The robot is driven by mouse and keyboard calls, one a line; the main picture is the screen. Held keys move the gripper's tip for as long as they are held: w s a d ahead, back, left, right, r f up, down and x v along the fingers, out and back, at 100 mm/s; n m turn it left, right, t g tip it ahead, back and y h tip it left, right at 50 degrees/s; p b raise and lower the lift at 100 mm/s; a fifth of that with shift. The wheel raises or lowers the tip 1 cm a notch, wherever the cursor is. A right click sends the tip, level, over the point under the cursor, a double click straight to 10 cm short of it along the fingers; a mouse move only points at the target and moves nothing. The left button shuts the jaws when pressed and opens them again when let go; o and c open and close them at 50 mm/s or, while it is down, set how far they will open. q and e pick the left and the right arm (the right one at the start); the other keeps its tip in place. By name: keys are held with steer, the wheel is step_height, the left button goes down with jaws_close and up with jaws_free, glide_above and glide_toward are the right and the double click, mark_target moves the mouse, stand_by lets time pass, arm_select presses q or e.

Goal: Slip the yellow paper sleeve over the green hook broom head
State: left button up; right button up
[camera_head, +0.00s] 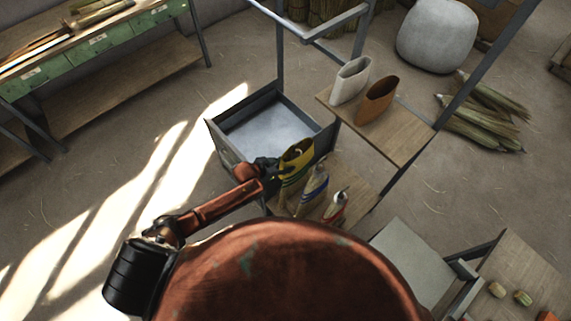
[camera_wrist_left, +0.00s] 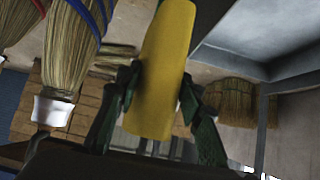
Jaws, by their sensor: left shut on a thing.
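The yellow paper sleeve (camera_head: 298,157) is in the middle of the head view, its dark open end showing at the top. My left gripper (camera_head: 272,165) is shut on it from the left. In the left wrist view the sleeve (camera_wrist_left: 160,70) stands tilted between the two dark green fingers (camera_wrist_left: 160,92). A broom head with a greenish band (camera_head: 287,190) shows directly below the sleeve in the head view; it seems to be the green hook one, but its upper part is hidden. I cannot tell whether the sleeve is around it or only above it. My right gripper is not in view.
Broom heads with a blue band (camera_head: 315,187) and a red band (camera_head: 337,207) stand close on the right. A metal tray (camera_head: 243,160) lies behind. A white sleeve (camera_head: 350,80) and an orange sleeve (camera_head: 377,101) stand on a wooden shelf (camera_head: 400,135). Metal posts frame the station.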

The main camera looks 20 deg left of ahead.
arm_select(q)
steer(key=b, duration=0.6)
glide_above(285, 184)
steer(key=shift+w+d+f, duration=0.1)
steer(key=shift+w+f, duration=0.05)
steer(key=shift+f, duration=1.85)
steer(key=shift+w+f, duration=0.1)
steer(key=shift+f, duration=1.9)
steer(key=shift+f, duration=0.1)
steer(key=shift+f+b, duration=0.55)
steer(key=shift+f, duration=0.45)
steer(key=shift+f+b, duration=3.15)
steer(key=shift+f, duration=1.15)
steer(key=shift+f+b, duration=0.6)
steer(key=shift+f, duration=0.2)
steer(key=o, duration=0.9)
steer(key=shift+o, duration=0.2)
steer(key=shift+s, duration=0.1)
